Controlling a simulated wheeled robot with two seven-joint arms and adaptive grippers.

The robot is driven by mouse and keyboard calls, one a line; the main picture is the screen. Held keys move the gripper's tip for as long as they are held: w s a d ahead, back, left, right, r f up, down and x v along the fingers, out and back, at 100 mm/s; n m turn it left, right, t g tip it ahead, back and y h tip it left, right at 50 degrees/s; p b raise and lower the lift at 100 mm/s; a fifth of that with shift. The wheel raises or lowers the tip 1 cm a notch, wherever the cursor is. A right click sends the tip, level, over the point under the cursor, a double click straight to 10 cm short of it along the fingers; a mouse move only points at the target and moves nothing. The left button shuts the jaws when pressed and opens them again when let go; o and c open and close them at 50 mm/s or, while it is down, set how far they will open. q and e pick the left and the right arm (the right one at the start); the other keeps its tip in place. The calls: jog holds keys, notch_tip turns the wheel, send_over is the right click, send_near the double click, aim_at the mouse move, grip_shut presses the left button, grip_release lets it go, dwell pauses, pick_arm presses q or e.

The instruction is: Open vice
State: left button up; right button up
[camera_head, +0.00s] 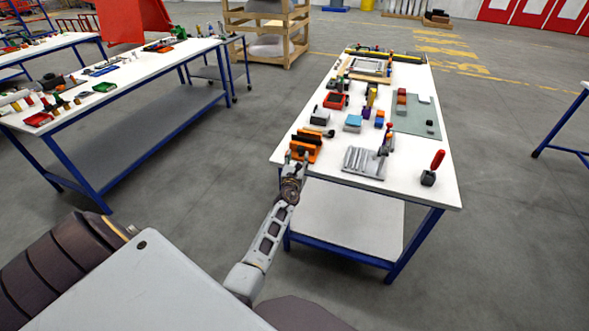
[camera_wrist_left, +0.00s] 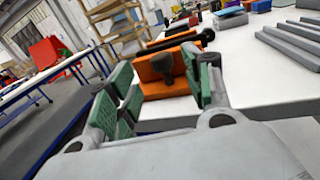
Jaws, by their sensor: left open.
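The orange vice (camera_head: 305,145) stands at the near left corner of the white-topped workbench (camera_head: 440,190). In the left wrist view the orange vice (camera_wrist_left: 158,88) shows its front face with a dark screw end, and a dark bar lies along its top right. My left gripper (camera_head: 298,158) is at the near edge of the bench, right at the front of the vice. In the wrist view the green-padded fingers of my left gripper (camera_wrist_left: 158,100) are apart, with the vice's dark screw end between them in the picture. I cannot tell whether they touch it. My right gripper is not in view.
A grey ribbed block (camera_head: 364,161) lies right of the vice. A red-handled tool (camera_head: 434,167) stands near the right edge. Several small parts and a green mat (camera_head: 415,115) lie further back. Another workbench (camera_head: 130,75) stands to the left, with open floor between.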

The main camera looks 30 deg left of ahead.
pick_arm(q)
jog(key=shift+v, duration=3)
jog(key=shift+a, duration=0.1)
